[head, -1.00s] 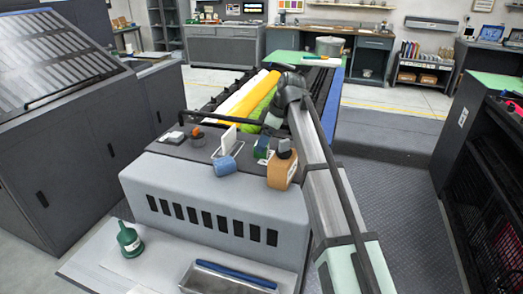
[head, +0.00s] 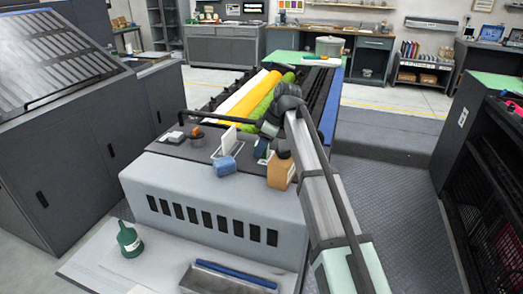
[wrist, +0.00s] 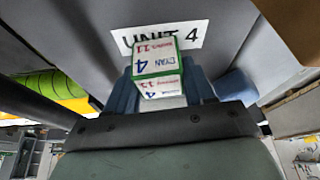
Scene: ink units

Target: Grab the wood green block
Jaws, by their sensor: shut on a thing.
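My arm covers much of my gripper there.
An orange-brown box (head: 281,172) stands close to the right of the block, and a blue rounded item (head: 225,165) lies to its left. Yellow and green rollers (head: 250,97) lie farther back. A dark bar (head: 205,121) crosses the machine top.

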